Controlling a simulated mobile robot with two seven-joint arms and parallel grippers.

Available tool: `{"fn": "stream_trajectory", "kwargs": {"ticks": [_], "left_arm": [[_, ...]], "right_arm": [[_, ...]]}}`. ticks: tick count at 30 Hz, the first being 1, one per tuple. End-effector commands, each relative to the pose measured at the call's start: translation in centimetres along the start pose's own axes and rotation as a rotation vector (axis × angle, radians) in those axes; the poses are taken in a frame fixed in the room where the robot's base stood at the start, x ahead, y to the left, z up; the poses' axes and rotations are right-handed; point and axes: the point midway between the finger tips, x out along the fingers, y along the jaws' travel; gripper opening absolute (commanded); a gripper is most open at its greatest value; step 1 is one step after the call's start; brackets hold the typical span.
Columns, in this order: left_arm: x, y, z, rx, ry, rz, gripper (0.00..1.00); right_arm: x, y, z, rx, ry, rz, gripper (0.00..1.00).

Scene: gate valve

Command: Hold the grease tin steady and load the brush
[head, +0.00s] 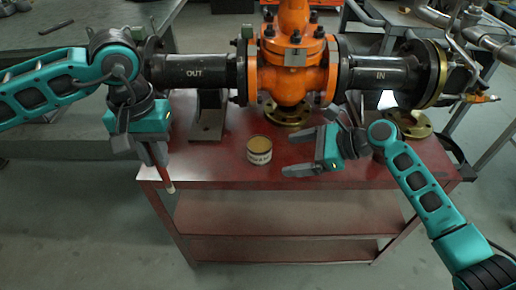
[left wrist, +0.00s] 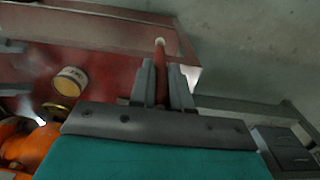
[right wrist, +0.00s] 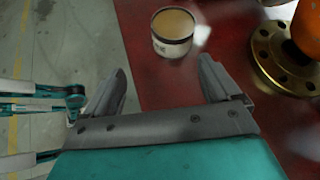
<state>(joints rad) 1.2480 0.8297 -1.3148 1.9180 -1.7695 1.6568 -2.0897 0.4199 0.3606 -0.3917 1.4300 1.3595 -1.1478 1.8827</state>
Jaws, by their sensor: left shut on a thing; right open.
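The grease tin (head: 259,151) is a small open round tin with a pale label and tan contents. It stands upright on the red table top. My left gripper (head: 159,160) is shut on the brush (head: 169,187), at the table's left front corner, apart from the tin. The brush shows a reddish shaft and a pale end, also in the left wrist view (left wrist: 160,60); its other end is hidden. My right gripper (head: 290,154) is open and empty, just right of the tin. In the right wrist view, the tin (right wrist: 172,40) lies beyond the fingertips, not between them.
The orange valve (head: 290,70) with its dark OUT pipe (head: 195,72) and IN pipe (head: 385,75) spans behind the tin. A brass flange (head: 408,122) lies at the right of the red table (head: 225,168). The table between the left gripper and the tin is clear.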

Motion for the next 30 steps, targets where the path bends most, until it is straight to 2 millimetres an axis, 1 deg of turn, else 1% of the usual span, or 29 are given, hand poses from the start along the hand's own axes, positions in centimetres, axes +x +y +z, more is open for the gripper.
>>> {"fn": "stream_trajectory", "kwargs": {"ticks": [1,3,8,11,24,26,30], "left_arm": [[0.0,0.0,0.0,0.000,0.000,0.000,0.00],[0.0,0.0,0.0,0.000,0.000,0.000,0.00],[0.7,0.0,0.0,0.000,0.000,0.000,0.00],[1.8,0.0,0.0,0.000,0.000,0.000,0.00],[8.1,0.0,0.0,0.000,0.000,0.000,0.00],[6.8,0.0,0.0,0.000,0.002,0.001,0.00],[6.5,0.0,0.0,0.000,0.000,0.000,0.00]], "right_arm": [[-0.3,-0.8,0.3,0.051,-0.013,-0.005,0.90],[-0.6,-1.6,0.7,0.107,-0.029,-0.010,0.90],[-0.2,-2.1,0.8,0.154,-0.046,-0.014,0.90],[0.7,-2.1,0.7,0.154,-0.048,-0.013,0.90],[5.7,-2.1,0.7,0.149,-0.046,-0.013,0.90],[6.1,-2.2,1.6,0.154,-0.047,-0.011,0.90],[7.7,-2.2,1.5,0.154,-0.046,-0.012,0.90]]}}
